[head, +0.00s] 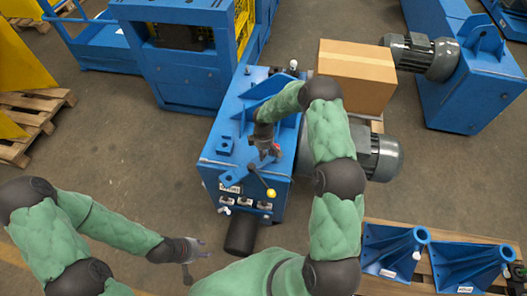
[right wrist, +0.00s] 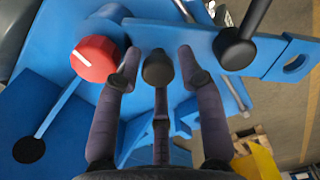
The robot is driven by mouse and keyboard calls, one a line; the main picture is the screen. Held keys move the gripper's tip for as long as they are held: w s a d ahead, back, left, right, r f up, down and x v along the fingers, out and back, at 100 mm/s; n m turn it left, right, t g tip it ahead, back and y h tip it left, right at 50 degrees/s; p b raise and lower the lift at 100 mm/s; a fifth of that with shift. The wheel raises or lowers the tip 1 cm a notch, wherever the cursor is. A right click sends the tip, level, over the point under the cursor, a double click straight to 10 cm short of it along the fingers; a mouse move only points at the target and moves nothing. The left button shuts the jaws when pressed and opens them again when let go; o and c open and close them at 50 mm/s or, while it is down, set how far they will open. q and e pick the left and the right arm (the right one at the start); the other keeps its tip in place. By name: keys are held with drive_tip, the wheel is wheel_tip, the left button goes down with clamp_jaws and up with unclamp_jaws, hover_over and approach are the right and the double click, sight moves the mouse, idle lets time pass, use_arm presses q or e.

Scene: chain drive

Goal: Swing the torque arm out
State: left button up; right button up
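The torque arm appears to be the flat blue bar with a slot near its end (right wrist: 270,55) in the right wrist view. It also shows in the head view (head: 233,177), lying across the top of the blue drive housing (head: 215,155). A black handle (right wrist: 237,46) stands on the bar. My right gripper (right wrist: 157,68) is open, its fingers spread beside the bar's near edge, left of the handle. Nothing is gripped; contact with the bar cannot be told. In the head view the right gripper (head: 268,147) is over the housing. My left gripper (head: 197,256) is open and empty above the floor.
A red knob with a white line (right wrist: 95,58) is left of the right gripper. A lever with a yellow ball (head: 271,193) projects at the housing's front. A cardboard box (head: 356,75) and a grey motor (head: 380,155) stand at right. Blue brackets (head: 393,250) lie on a pallet.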

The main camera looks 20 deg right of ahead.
drive_tip(key=shift+w+r, duration=0.1)
drive_tip(key=shift+r, duration=0.05)
drive_tip(key=shift+r, duration=0.25)
wheel_tip(320, 180, up, 11)
drive_tip(key=shift+r, duration=0.15)
idle(0.6)
drive_tip(key=m+y, duration=0.2)
hover_over(254, 171)
wheel_tip(254, 171, down, 7)
drive_tip(key=s+a+f+m, duration=0.2)
drive_tip(key=s+a+m, duration=0.1)
drive_tip(key=s, duration=0.4)
drive_tip(key=s+a+f+m+y, duration=0.1)
drive_tip(key=s+a+f+m, duration=0.2)
drive_tip(key=s, duration=0.4)
drive_tip(key=s+a+f+m+y, duration=0.1)
drive_tip(key=s+a+f+m, duration=0.2)
drive_tip(key=s, duration=0.4)
drive_tip(key=shift+s+a+m, duration=0.3)
drive_tip(key=shift+a, duration=0.6)
